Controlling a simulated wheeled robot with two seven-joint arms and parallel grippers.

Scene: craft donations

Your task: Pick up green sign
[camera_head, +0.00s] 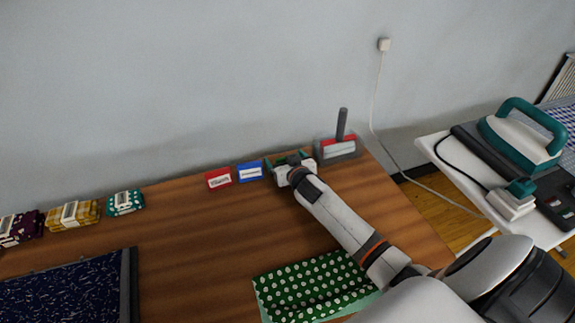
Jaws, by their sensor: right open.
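The green sign (283,161) stands near the wall at the back of the wooden table, to the right of the blue sign (250,172). Only a small dark green part of it shows; my right gripper hides most of it. My right gripper (287,162) is open, with its fingers on either side of the green sign. Whether the fingers touch it cannot be told. My left gripper is not in view.
A red sign (218,179) stands left of the blue one. A grey holder with a post (337,149) stands close on the right. Green dotted fabric (310,287) lies in front. Fabric bundles (74,214) and a dark blue mat (60,295) are at left. An iron (520,138) is at right.

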